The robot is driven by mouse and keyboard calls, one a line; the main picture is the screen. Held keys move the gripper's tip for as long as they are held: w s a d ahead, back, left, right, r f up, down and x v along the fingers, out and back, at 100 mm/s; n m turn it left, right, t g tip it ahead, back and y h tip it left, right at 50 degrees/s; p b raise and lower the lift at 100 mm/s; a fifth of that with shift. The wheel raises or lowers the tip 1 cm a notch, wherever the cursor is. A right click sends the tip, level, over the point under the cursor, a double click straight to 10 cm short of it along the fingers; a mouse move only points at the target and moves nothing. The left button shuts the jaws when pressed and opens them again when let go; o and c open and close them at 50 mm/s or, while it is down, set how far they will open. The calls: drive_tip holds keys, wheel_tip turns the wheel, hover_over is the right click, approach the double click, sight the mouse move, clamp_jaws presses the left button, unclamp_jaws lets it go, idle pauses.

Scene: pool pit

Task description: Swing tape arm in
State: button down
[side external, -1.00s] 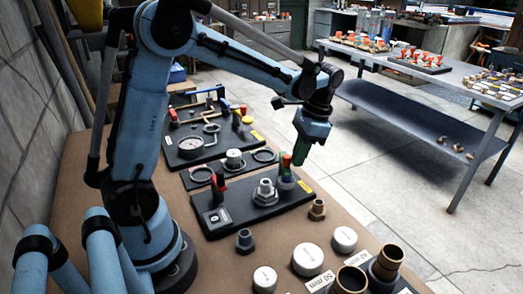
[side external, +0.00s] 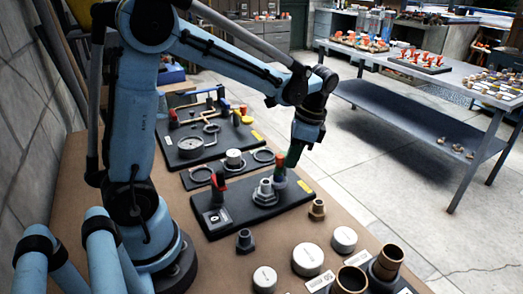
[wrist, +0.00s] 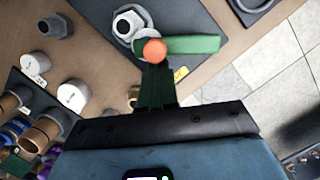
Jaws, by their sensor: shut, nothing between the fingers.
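The tape arm is a green bar (wrist: 195,44) with an orange-red knob (wrist: 154,50) at its left end in the wrist view. It extends to the right over the dark base plate (wrist: 180,15), beside a grey-white fitting (wrist: 130,25). In the side view the orange knob (side external: 281,160) tops a green post next to the grey hex fitting (side external: 265,192). My gripper (side external: 298,149) is shut and empty, pointing down close to the knob. In the wrist view its green fingers (wrist: 155,70) lie together just below the knob; whether they touch it I cannot tell.
A red-handled valve (side external: 218,183) stands on the same plate. A gauge board (side external: 192,147) and ring plate lie behind. A brass fitting (side external: 317,209), a dark fitting (side external: 245,240) and several white caps stand in front.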

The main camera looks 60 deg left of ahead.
drive_tip(key=shift+s+a, duration=0.1)
drive_tip(key=w+d+r, duration=0.3)
drive_tip(key=w+r, duration=0.2)
drive_tip(key=r, duration=0.3)
drive_tip(key=shift+w+d+r, duration=0.3)
drive_tip(key=shift+r, duration=0.05)
idle(0.4)
drive_tip(key=s+d+f+n+t, duration=0.1)
drive_tip(key=s+f+n+t, duration=0.1)
drive_tip(key=s+n+t, duration=0.1)
drive_tip(key=s+d+f+n+t+h, duration=0.1)
drive_tip(key=s+f+n+t, duration=0.1)
drive_tip(key=s+t, duration=0.4)
drive_tip(key=s+n, duration=0.1)
drive_tip(key=s, duration=0.1)
drive_tip(key=shift+s+d+f+n+h, duration=0.2)
drive_tip(key=shift+s+d+n+h, duration=0.1)
drive_tip(key=shift+d+n, duration=0.1)
